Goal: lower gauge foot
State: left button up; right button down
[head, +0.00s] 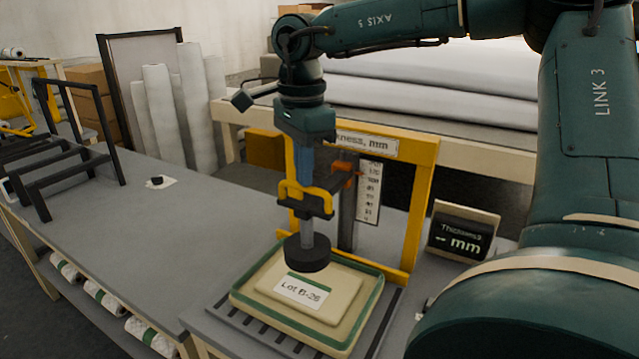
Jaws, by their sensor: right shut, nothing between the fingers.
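The thickness gauge has a yellow frame (419,205), a dark upright post (349,215) and a scale plate (369,190). Its foot is a round black disc (307,254) on a short grey rod. The foot hangs level above the pale pad (330,287) labelled "Lot B-26"; I cannot tell whether they touch. The pad lies in a green-rimmed tray (374,312). My left gripper is out of view.
A thickness display (460,238) showing "-- mm" stands right of the gauge. A black rack (75,160) and a small dark piece on a white card (158,182) are on the grey table's left. The table's middle is clear. White rolls (165,115) stand behind.

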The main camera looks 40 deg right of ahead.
notch_tip(320, 180, up, 7)
jog(key=p, duration=0.6)
jog(key=shift+f, duration=0.1)
dwell(0.6)
